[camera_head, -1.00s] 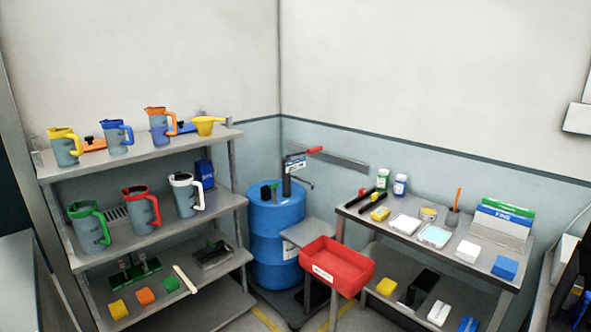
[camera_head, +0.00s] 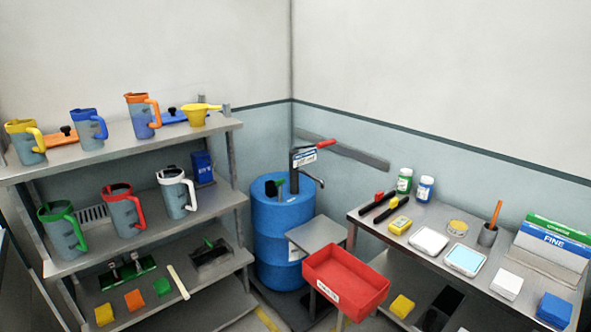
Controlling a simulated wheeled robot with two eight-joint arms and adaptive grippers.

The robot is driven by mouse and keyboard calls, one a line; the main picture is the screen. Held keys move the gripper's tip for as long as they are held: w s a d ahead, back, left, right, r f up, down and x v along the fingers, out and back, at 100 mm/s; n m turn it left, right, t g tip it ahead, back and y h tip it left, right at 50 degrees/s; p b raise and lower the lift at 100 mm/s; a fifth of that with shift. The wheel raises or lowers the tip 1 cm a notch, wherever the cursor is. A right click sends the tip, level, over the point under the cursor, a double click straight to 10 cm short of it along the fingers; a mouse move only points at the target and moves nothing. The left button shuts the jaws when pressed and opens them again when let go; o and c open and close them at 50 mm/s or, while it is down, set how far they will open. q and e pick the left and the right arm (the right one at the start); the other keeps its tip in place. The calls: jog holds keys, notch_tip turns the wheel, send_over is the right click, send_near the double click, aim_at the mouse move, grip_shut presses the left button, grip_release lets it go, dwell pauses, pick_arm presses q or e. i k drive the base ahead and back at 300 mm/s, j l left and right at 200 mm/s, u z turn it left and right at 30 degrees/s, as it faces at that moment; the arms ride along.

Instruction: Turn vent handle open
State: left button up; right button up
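A blue drum (camera_head: 283,222) stands in the corner between the shelf rack and the right-hand table. A small dark and green fitting (camera_head: 280,183) stands on the left part of its lid; it may be the vent handle, but it is too small to tell how it is turned. A black upright pump (camera_head: 294,172) with a white and blue label rises from the lid. Its red-tipped lever (camera_head: 325,143) points up to the right, and a thin spout reaches out to the right. Neither of my grippers is in view.
A grey stand (camera_head: 318,232) and a red bin (camera_head: 346,281) stand in front of the drum's right side. The shelf rack (camera_head: 222,199) with jugs is on the left. A table (camera_head: 410,252) with bottles and boxes is on the right.

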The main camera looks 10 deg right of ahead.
aim_at(279, 183)
jog(key=i+l+z, duration=0.1)
jog(key=i+l, duration=0.7)
jog(key=i, duration=0.15)
